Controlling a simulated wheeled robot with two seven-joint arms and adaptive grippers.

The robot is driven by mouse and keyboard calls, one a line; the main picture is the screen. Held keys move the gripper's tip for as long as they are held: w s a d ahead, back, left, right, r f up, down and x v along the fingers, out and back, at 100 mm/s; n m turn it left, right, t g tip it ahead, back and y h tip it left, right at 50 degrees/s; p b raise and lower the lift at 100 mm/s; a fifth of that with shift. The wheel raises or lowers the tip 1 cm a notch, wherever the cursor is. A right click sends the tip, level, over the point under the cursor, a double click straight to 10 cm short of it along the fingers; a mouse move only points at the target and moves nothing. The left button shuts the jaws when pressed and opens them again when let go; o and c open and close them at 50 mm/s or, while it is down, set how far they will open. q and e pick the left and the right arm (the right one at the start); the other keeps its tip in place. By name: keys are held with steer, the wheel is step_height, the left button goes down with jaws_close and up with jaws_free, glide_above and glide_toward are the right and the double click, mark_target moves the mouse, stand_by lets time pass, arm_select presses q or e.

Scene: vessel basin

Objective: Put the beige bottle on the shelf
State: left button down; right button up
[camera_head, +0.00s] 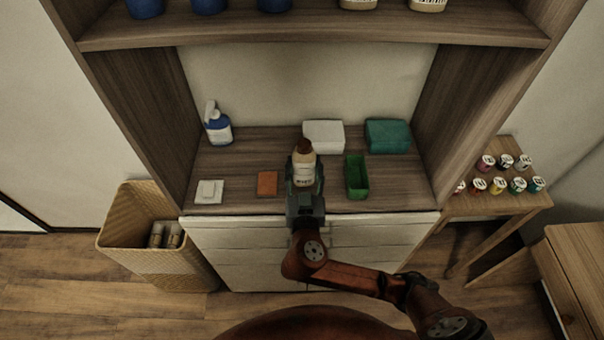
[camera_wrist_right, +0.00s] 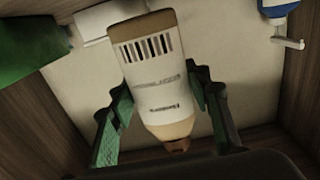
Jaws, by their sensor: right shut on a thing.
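The beige bottle (camera_head: 304,168), with a brown top and a dark-printed label, is in front of the middle of the cabinet counter. My right gripper (camera_head: 304,182) is shut around it. In the right wrist view the bottle (camera_wrist_right: 152,72) appears cap-down in the picture, between the two green fingers of my right gripper (camera_wrist_right: 162,102). The head view does not clearly show whether its base touches the counter. The upper shelf (camera_head: 310,32) holds several blue bottles at left and two beige ones at right. My left gripper is not in view.
On the counter (camera_head: 240,168) are a blue-white spray bottle (camera_head: 217,126), white box (camera_head: 324,135), teal box (camera_head: 387,136), green tray (camera_head: 357,178), orange-brown sponge (camera_head: 267,184) and white item (camera_head: 209,191). A wicker basket (camera_head: 150,240) stands left.

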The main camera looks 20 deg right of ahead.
mark_target(304, 181)
steer(key=shift+w+f+b, duration=0.3)
steer(key=shift+f+b, duration=0.1)
steer(key=shift+f, duration=0.05)
steer(key=f+b, duration=0.2)
steer(key=f, duration=0.1)
steer(key=shift+w+d+f, duration=0.1)
steer(key=shift+w+f, duration=0.05)
steer(key=shift+w, duration=0.05)
steer(key=shift+s, duration=0.1)
steer(key=o, duration=1.3)
